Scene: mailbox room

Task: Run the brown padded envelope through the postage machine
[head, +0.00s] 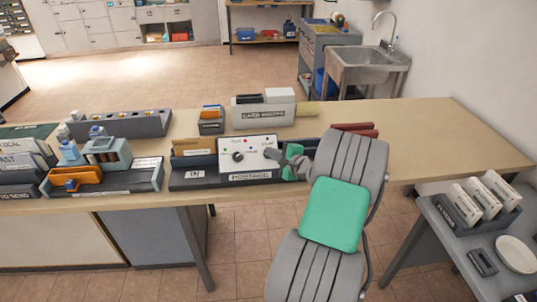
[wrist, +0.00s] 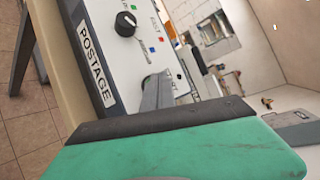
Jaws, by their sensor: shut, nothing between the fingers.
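The postage machine (head: 250,160) stands on the long counter, with a white front panel, a black dial and a POSTAGE label. In the wrist view its panel (wrist: 135,45) shows the dial, coloured marks and a small lever. My gripper (head: 272,155) is shut and empty at the panel's right part. In the wrist view the closed fingers (wrist: 157,92) overlap a round grey feature on the panel; I cannot tell whether they touch it. A tan, envelope-like item (head: 193,146) stands in the IN tray (head: 194,177) left of the machine; I cannot confirm it is the brown padded envelope.
My arm hides the counter right of the machine; reddish-brown items (head: 356,129) show behind it. A white labelled box (head: 264,112) and a small dark holder (head: 211,120) stand behind. An orange-and-grey station (head: 103,175) is left. The counter's right end (head: 450,140) is clear.

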